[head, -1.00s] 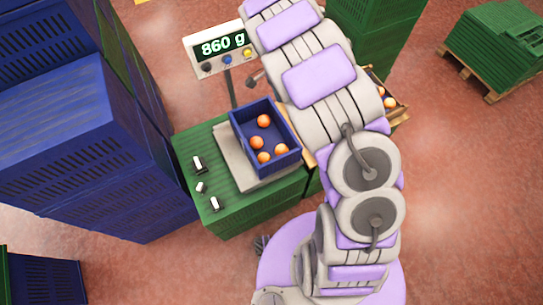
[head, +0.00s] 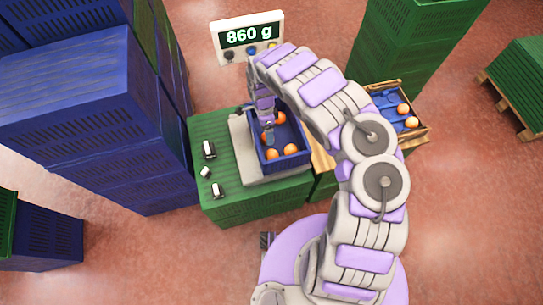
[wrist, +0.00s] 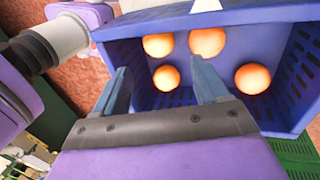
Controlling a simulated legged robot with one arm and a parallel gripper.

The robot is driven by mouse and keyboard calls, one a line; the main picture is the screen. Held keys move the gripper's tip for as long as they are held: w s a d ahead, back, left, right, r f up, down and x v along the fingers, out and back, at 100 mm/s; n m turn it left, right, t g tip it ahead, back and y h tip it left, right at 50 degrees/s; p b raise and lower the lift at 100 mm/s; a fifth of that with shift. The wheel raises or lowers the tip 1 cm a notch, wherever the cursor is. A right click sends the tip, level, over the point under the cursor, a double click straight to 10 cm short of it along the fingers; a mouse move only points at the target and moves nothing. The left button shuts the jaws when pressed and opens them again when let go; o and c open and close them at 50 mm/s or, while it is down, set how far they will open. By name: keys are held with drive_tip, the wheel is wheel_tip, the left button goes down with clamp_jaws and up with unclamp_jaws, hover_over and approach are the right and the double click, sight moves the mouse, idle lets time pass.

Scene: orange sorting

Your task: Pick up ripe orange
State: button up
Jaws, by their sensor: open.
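Several oranges sit in a blue crate (head: 303,160) on the scale. In the head view one orange (head: 290,150) lies near the crate's front right, another (head: 272,154) at its front left, and another (head: 279,118) toward the back. In the wrist view, oranges show beyond the fingers: upper left (wrist: 158,46), upper middle (wrist: 207,41), lower left (wrist: 166,78) and right (wrist: 252,78). All look orange, so ripeness is hard to tell apart. My gripper (wrist: 160,90) is open and empty, its two fingers pointing into the crate. In the head view my gripper (head: 269,136) hangs over the crate's left side.
A wooden crate (head: 424,133) with a blue liner and oranges stands to the right. Blue crate stacks (head: 90,110) rise at left, green ones (head: 400,50) behind. Small items lie on the green table (head: 235,212).

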sight(270, 151)
drive_tip(key=x, duration=0.4)
drive_tip(key=d+b+x, duration=0.1)
drive_tip(key=x, duration=0.1)
drive_tip(key=shift+s+d+f, duration=0.15)
drive_tip(key=shift+d+f, duration=0.15)
drive_tip(key=shift+d, duration=0.05)
drive_tip(key=f, duration=0.1)
drive_tip(key=s+a+f+b, duration=0.1)
drive_tip(key=f, duration=0.2)
drive_tip(key=shift+s+a+f+b, duration=0.15)
drive_tip(key=shift+a+f+b, duration=0.05)
drive_tip(key=shift+f+b, duration=0.2)
drive_tip(key=shift+s+d+f, duration=0.1)
drive_tip(key=shift+f, duration=0.05)
drive_tip(key=shift+d, duration=0.5)
drive_tip(key=shift+c, duration=0.5)
drive_tip(key=shift+a, duration=0.45)
drive_tip(key=c, duration=0.8)
drive_tip(key=shift+d, duration=0.1)
